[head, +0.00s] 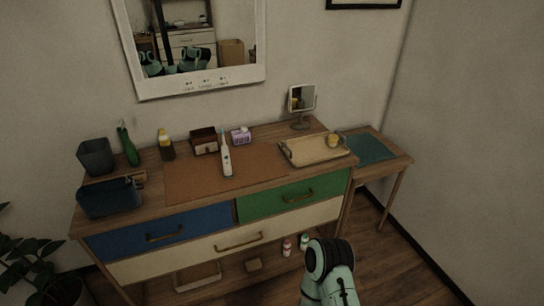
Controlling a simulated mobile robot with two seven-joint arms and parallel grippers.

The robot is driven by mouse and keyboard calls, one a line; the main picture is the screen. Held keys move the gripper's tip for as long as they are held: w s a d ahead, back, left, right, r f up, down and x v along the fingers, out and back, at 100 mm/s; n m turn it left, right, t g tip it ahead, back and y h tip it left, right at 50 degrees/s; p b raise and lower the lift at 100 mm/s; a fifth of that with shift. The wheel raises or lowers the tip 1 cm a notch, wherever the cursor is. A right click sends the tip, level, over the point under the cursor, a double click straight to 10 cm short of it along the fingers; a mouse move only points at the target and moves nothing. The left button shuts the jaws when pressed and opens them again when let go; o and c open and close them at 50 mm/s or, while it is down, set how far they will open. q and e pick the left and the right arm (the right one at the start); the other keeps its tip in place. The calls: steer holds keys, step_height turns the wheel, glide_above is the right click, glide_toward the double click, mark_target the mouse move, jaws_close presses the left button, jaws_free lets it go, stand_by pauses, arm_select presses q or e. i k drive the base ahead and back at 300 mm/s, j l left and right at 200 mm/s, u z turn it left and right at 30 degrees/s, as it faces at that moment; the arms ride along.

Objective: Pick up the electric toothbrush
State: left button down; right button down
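The electric toothbrush (226,158) is white with a slim neck and a blue-grey mark on its handle. It is on the brown mat (185,175) on top of the dresser, near the middle, with its head end toward the wall. Nothing covers it. Part of one of my arms shows at the bottom right, in front of and below the dresser, well apart from the toothbrush. No gripper fingers show.
Near the toothbrush are a dark brown box (204,141) and a purple-white pack (241,136). A wooden tray (300,160) and a small mirror (301,104) are at right. A bin (96,157), green bottle (129,146), yellow-topped bottle (166,146) and dark blue container (110,198) are at left.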

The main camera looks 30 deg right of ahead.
mark_target(227, 164)
steer(key=z, duration=0.65)
steer(key=i+l+u, duration=0.1)
steer(key=i+l, duration=0.2)
steer(key=i, duration=0.2)
steer(key=i+l+u, duration=0.15)
steer(key=i+l, duration=0.2)
steer(key=i, duration=0.1)
